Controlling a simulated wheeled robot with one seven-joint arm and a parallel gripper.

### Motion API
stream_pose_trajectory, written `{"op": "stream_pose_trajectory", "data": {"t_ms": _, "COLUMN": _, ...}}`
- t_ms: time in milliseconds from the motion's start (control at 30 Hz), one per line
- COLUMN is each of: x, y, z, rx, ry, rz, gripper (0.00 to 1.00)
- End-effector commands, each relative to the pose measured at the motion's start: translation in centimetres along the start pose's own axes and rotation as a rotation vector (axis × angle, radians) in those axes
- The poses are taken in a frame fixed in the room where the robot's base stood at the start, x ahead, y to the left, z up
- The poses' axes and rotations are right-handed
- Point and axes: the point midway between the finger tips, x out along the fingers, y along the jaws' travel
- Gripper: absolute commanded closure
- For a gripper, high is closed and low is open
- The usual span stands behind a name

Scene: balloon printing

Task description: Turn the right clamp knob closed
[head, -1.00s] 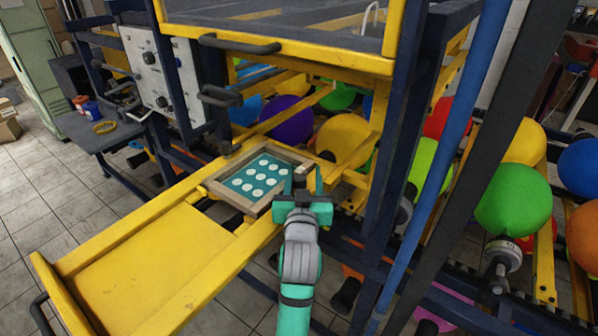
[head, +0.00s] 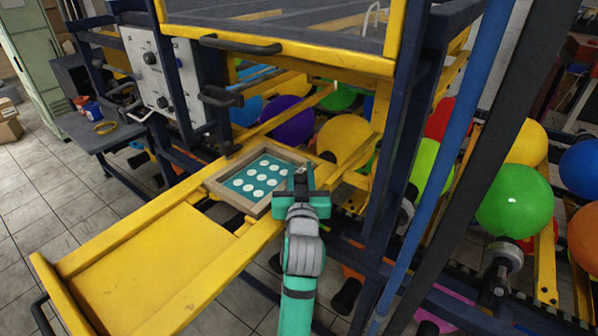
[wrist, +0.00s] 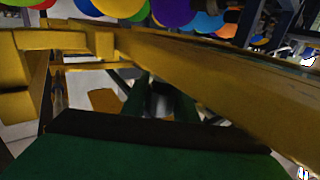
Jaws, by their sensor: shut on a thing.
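My teal gripper (head: 301,182) is over the right corner of the wooden printing frame (head: 232,200), on the yellow rail. Its fingers are closed in on the dark right clamp knob (head: 300,174), which is mostly hidden by them. In the wrist view, two dark green fingers (wrist: 160,98) flank a dark grey shape that looks like the knob. The angle of the knob cannot be told. Inside the frame is a teal plate (head: 260,177) with several white discs. A dark left clamp knob (head: 228,147) stands at the frame's far left corner.
The yellow tray (head: 150,255) reaches toward the front left. A dark blue post (head: 400,150) stands close to the right of my gripper. Black handles (head: 240,46) and the yellow-edged hood are above and behind. Several coloured balloons (head: 345,140) fill the machine.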

Motion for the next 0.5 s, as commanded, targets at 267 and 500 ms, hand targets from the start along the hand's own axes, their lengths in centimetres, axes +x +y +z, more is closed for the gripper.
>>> {"op": "stream_pose_trajectory", "data": {"t_ms": 267, "x": 0.03, "y": -0.53, "z": 0.08, "rx": 0.001, "ry": -0.003, "rz": -0.147, "gripper": 0.96}}
{"op": "stream_pose_trajectory", "data": {"t_ms": 500, "x": -0.06, "y": -1.08, "z": 0.16, "rx": 0.002, "ry": -0.005, "rz": -0.277, "gripper": 0.96}}
